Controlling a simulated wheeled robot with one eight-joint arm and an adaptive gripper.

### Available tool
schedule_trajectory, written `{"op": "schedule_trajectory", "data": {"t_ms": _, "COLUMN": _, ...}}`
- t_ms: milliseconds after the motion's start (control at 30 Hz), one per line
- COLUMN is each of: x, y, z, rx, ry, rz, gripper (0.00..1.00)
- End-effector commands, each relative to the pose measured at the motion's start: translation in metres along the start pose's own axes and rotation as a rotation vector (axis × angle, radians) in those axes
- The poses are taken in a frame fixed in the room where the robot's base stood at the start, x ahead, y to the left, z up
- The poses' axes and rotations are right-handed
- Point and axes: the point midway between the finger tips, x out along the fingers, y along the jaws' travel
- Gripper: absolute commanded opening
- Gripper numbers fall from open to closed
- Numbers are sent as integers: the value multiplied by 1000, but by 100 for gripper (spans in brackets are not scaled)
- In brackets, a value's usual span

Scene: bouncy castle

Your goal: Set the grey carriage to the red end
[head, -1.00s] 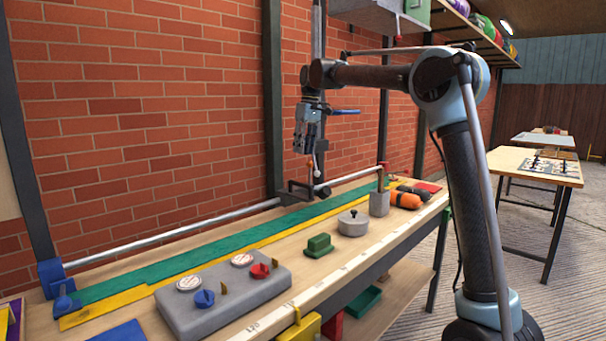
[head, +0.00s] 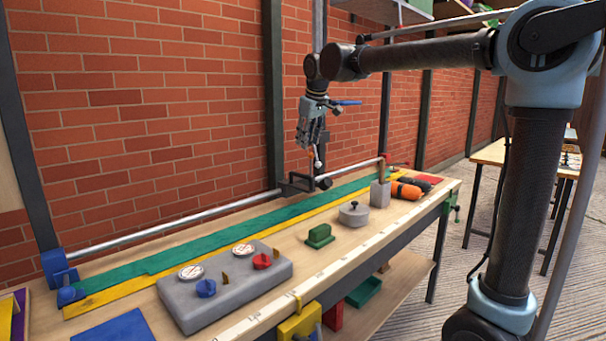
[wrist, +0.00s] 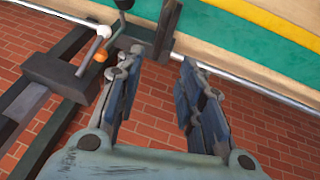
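The dark grey carriage (head: 299,185) sits on a long metal rail (head: 190,214) along the brick wall, right of the rail's middle. It also shows in the wrist view (wrist: 157,42). A blue bracket (head: 56,266) holds the rail's left end. The red end (head: 383,161) is at the far right. A thin rod with a white ball (head: 318,165) rises by the carriage; in the wrist view a white ball and an orange ball (wrist: 100,56) show there. My gripper (head: 308,147) is above the carriage. Its fingers (wrist: 158,95) are apart with nothing between them.
Green and yellow strips run along the bench below the rail. A grey box with dials (head: 225,288), a green block (head: 319,236), a lidded pot (head: 354,213), a grey block (head: 380,194) and orange cylinders (head: 406,189) stand nearer the front. A dark wall column rises behind the carriage.

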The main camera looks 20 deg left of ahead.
Motion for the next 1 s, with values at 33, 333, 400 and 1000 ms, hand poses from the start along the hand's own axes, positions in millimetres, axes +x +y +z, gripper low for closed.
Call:
{"op": "schedule_trajectory", "data": {"t_ms": 33, "x": 9, "y": 0, "z": 0, "rx": 1, "ry": 0, "rz": 0, "gripper": 35}}
{"op": "schedule_trajectory", "data": {"t_ms": 333, "x": 62, "y": 0, "z": 0, "rx": 1, "ry": -1, "rz": -1, "gripper": 35}}
{"op": "schedule_trajectory", "data": {"t_ms": 400, "x": 75, "y": 0, "z": 0, "rx": 1, "ry": -1, "rz": -1, "gripper": 35}}
{"op": "schedule_trajectory", "data": {"t_ms": 1000, "x": 148, "y": 0, "z": 0, "rx": 1, "ry": -1, "rz": -1, "gripper": 35}}
